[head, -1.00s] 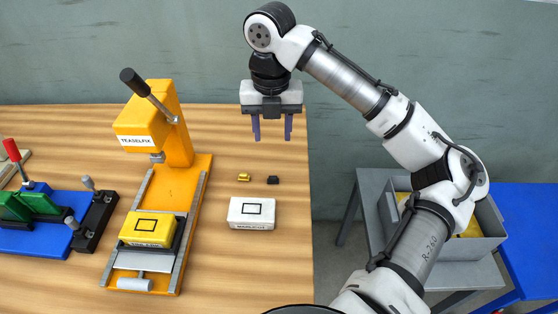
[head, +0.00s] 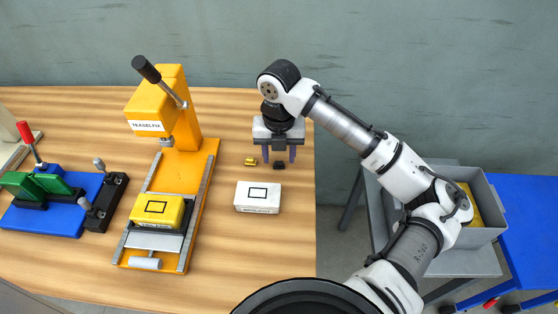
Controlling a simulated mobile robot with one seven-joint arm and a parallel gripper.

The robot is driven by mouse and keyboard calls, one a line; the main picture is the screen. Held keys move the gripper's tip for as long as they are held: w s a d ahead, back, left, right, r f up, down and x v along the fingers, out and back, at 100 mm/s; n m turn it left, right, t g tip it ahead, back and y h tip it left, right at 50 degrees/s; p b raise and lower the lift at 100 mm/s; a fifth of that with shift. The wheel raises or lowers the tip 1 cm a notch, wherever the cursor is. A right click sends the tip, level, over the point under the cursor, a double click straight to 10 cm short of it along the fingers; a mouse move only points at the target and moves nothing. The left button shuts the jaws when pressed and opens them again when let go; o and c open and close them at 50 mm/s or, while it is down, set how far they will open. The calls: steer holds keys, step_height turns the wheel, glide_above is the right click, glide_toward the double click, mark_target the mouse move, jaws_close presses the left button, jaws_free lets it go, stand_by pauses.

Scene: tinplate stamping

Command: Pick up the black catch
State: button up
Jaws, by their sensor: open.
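The black catch (head: 279,164) is a small dark piece lying on the wooden table near its right edge. My gripper (head: 279,156) points straight down, its two bluish fingers apart with nothing held between them. In the picture the catch shows between and just below the fingertips. The exact height of the fingertips over the table is hard to tell. A small gold catch (head: 250,161) lies just left of the black one, outside the left finger.
A white box (head: 257,199) with a black rectangle lies in front of the catches. The orange press (head: 190,145) stands to the left, holding a yellow box (head: 158,211). A blue fixture (head: 48,218) is at far left. A grey bin (head: 487,230) stands right, off the table.

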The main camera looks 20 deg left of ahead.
steer(key=shift+f, duration=0.8)
steer(key=c, duration=0.9)
steer(key=shift+r, duration=0.2)
